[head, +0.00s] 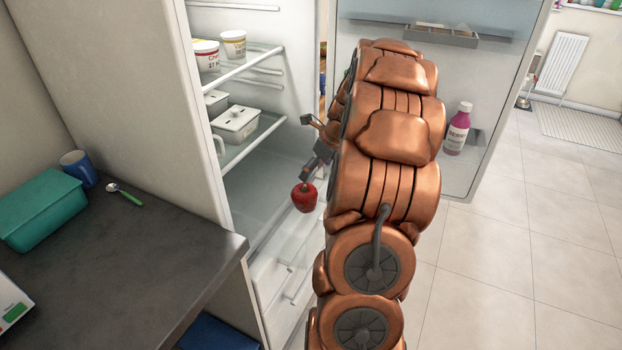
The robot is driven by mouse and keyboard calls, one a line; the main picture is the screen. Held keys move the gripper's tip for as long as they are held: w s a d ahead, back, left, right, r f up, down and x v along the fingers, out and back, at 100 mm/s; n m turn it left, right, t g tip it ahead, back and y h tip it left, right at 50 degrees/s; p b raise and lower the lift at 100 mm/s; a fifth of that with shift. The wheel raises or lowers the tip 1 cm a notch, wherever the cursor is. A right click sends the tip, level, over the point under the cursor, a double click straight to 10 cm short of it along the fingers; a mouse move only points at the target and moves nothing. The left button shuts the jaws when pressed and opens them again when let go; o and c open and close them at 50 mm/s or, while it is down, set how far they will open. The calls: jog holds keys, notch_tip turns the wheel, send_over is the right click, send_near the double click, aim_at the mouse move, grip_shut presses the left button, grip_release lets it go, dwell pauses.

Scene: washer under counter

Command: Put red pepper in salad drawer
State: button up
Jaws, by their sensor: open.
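The red pepper (304,198) shows inside the open fridge, just left of my arm. My gripper (307,183) is open, directly above the pepper, with its fingers pointing down. I cannot tell whether the fingertips touch the pepper, or what supports it. A pale, see-through salad drawer (272,283) appears low in the fridge, below the pepper. My arm hides its right part, and I cannot tell how far it is pulled out.
The fridge door (488,110) stands open at right, with a pink bottle (457,130) in it. Fridge shelves (250,138) hold tubs and boxes. A dark counter (130,250) at left bears a teal box (40,208) and blue mug (78,167).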

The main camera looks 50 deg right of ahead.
jog(key=s+a+r+n+g+y, duration=0.1)
jog(key=s+a+r+n+g, duration=0.15)
jog(key=a+n, duration=0.9)
jog(key=s+a+r+n+g, duration=0.1)
jog(key=s+a+r+n, duration=0.4)
jog(key=a, duration=1.1)
jog(key=s+a+f+n+g+h, duration=0.1)
jog(key=s+a+n, duration=0.4)
jog(key=s+n, duration=0.4)
jog(key=s+a+n+g+h, duration=0.1)
jog(key=s+a+n, duration=0.4)
jog(key=s+n, duration=0.4)
jog(key=shift+s+a+f+g, duration=0.25)
jog(key=shift+s+f+g, duration=0.1)
jog(key=shift+s+f, duration=0.05)
jog(key=shift+n, duration=0.25)
jog(key=shift+r+p, duration=0.75)
